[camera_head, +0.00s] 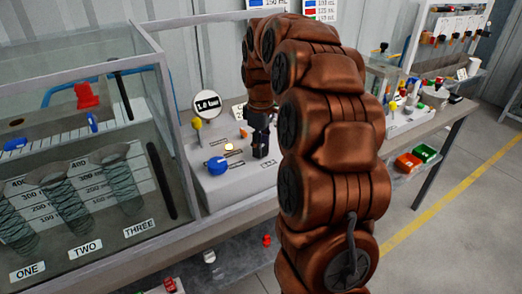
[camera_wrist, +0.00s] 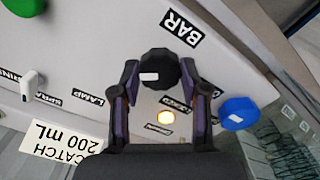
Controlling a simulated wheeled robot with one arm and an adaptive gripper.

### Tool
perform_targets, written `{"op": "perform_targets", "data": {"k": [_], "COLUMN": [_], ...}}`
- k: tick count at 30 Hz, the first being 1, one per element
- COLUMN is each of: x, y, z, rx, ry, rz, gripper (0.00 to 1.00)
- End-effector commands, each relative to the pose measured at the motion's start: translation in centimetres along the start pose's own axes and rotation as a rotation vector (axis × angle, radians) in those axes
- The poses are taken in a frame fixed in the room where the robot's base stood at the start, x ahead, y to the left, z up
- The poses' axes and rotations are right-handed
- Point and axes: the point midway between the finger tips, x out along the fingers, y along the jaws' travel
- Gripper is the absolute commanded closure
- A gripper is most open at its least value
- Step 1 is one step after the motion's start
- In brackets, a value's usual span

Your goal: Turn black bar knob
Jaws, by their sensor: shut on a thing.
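The black bar knob (camera_wrist: 158,69), round and dark with a white mark on its face, sits beside the "BAR" label (camera_wrist: 181,27) in the wrist view. My gripper (camera_wrist: 158,74) has its two fingers on either side of the knob, shut on it. In the head view my gripper (camera_head: 261,140) points down at the grey panel (camera_head: 215,190), and I cannot make out the knob there. A round gauge (camera_head: 207,104) behind the panel reads "1.0 bar".
A blue knob (camera_wrist: 238,113) and a lit yellowish lamp (camera_wrist: 166,117) are close to my fingers. A glass tank (camera_head: 80,150) with several coiled cylinders stands left of the panel.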

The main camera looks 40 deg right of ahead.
Motion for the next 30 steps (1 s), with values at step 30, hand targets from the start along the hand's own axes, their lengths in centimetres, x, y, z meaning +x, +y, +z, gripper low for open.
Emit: {"op": "perform_targets", "data": {"k": [30], "x": [0.19], "y": [0.05], "z": [0.08], "rx": [0.950], "ry": [-0.002], "rz": [0.001], "gripper": [0.90]}}
